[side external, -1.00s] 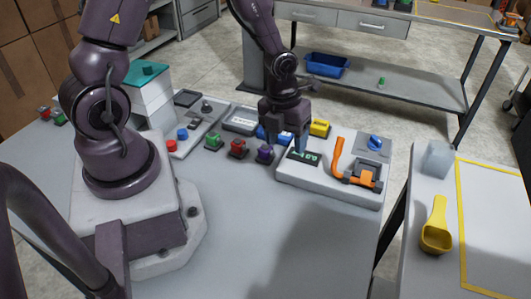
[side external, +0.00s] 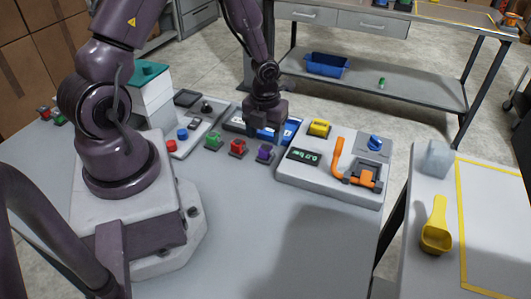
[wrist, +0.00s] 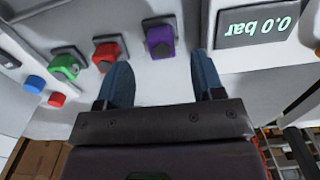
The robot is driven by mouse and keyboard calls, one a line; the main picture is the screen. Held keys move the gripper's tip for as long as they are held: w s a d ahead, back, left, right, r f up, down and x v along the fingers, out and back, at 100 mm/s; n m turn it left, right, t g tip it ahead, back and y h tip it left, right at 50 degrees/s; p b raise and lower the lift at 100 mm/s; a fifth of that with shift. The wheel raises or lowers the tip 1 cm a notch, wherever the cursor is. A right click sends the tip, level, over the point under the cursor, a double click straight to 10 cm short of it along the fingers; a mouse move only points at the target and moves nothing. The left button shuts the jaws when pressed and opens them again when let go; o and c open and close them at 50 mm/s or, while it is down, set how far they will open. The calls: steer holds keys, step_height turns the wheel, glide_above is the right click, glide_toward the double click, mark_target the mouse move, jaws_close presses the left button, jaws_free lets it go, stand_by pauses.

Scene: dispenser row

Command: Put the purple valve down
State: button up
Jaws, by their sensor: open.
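The purple valve (side external: 265,153) sits on a small dark square plate at the right end of a short row on the table. It also shows at the top of the wrist view (wrist: 160,41). My gripper (side external: 264,131) is open, with its two blue-grey fingers apart and nothing between them. In the wrist view the gripper (wrist: 163,70) points towards the purple valve, which lies ahead of the gap and apart from the fingertips. The red valve (side external: 238,147) and the green valve (side external: 214,140) stand to its left.
A panel to the right carries a display (side external: 303,156), which reads 0.0 bar in the wrist view, an orange handle (side external: 337,150), a blue knob (side external: 375,143) and a yellow block (side external: 319,127). A red button (side external: 171,145) stands left. The front table is clear.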

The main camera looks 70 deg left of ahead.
mark_target(267, 145)
steer(key=f, duration=0.4)
steer(key=shift+w+a+f, duration=0.15)
steer(key=shift+w+f, duration=0.15)
steer(key=shift+f, duration=0.1)
steer(key=c, duration=0.9)
steer(key=shift+r, duration=0.1)
